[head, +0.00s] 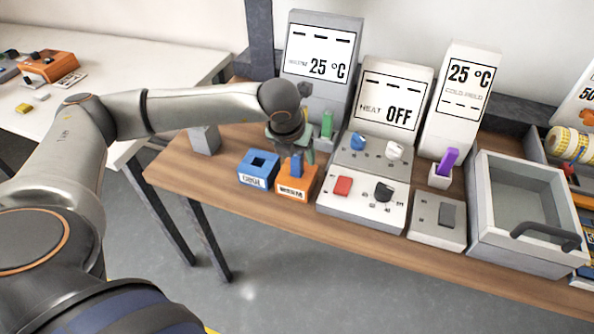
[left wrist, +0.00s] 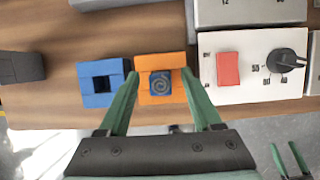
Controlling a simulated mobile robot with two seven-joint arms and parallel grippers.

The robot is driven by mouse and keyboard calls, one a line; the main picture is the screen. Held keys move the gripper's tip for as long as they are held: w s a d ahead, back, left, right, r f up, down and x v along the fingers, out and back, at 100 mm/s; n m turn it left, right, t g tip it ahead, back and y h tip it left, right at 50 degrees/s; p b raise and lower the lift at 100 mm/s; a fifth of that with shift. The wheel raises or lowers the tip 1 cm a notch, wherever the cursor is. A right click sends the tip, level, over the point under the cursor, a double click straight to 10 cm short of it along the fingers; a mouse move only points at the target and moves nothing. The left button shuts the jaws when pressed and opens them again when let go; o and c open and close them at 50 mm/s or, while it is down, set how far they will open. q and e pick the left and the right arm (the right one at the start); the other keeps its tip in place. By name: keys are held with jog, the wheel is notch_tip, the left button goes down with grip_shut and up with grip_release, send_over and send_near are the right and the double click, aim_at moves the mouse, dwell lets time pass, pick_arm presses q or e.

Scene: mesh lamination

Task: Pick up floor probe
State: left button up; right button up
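A blue probe (head: 296,164) stands upright in the orange holder (head: 292,195); I cannot tell from its label whether it is the floor probe. In the left wrist view the blue probe (left wrist: 160,83) shows end-on in the orange holder (left wrist: 161,62). My left gripper (head: 291,150) is above it, pointing down. Its green fingers (left wrist: 160,85) are open, one on each side of the blue probe with gaps. A green probe (head: 327,124) and a purple probe (head: 448,160) stand in other holders. My right gripper (left wrist: 284,147) shows small at lower right, its fingers apart and empty.
An empty blue holder (head: 258,168) sits just left of the orange one. A control panel (head: 361,205) with a red button (head: 342,187) is close on the right. Display units stand behind. A grey open box (head: 525,205) is farther right. The table's front edge is near.

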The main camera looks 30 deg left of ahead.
pick_arm(q)
grip_shut()
dwell(0.3)
dwell(1.0)
